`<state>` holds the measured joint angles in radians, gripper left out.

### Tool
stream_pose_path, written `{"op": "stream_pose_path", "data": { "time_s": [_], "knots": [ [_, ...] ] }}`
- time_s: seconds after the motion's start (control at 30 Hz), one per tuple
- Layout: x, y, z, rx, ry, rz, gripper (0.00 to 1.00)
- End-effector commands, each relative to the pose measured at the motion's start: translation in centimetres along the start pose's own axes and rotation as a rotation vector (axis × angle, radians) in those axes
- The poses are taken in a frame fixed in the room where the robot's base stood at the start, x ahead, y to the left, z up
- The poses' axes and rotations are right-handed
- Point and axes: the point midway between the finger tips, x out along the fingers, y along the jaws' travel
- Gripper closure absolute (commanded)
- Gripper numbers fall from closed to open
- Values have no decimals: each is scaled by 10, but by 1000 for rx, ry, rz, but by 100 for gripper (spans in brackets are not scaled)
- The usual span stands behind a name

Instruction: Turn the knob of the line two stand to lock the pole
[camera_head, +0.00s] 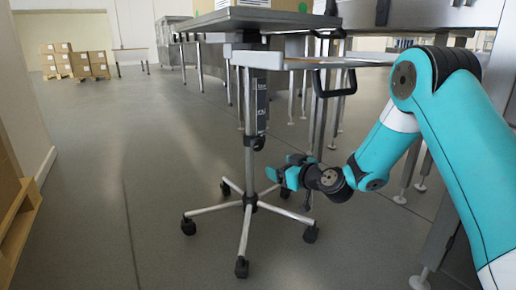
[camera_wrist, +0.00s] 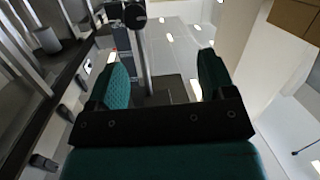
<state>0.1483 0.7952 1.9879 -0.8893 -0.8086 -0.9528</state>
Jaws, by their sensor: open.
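The line two stand has a silver pole (camera_head: 249,115) on a wheeled star base (camera_head: 246,205), with a flat grey top (camera_head: 262,17) above. A black clamp with a knob (camera_head: 258,143) sits partway up the pole. My gripper (camera_head: 281,168) is open and empty, below and to the right of the knob. In the wrist view, my gripper (camera_wrist: 160,57) has its teal fingers spread, and the pole (camera_wrist: 146,65) shows between them in the picture. A round black knob (camera_wrist: 134,16) shows beyond the fingertips, apart from them. The depth gap is hard to tell.
A shelf with a black handle (camera_head: 334,83) and metal table legs stand right of the pole. Base legs with black casters (camera_head: 241,267) spread over the floor below my gripper. Boxes on pallets (camera_head: 80,62) are far left. The floor left of the stand is clear.

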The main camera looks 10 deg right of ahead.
Motion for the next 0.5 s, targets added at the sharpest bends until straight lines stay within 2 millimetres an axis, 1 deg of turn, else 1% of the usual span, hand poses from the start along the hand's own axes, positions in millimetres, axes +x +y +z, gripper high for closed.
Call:
{"op": "stream_pose_path", "data": {
  "time_s": [0.03, 0.1, 0.2, 0.27, 0.37, 0.47, 0.5],
  "knots": [
    [6, 10, 5, -4, 45, 40, 24],
    [10, 21, 6, -13, 96, 87, 24],
    [13, 29, 7, -20, 131, 124, 24],
    [17, 31, 6, -24, 140, 131, 24],
    [28, 32, 4, -27, 142, 130, 24],
    [45, 34, 1, -28, 144, 132, 24],
    [54, 34, 2, -28, 143, 128, 24]
  ]
}}
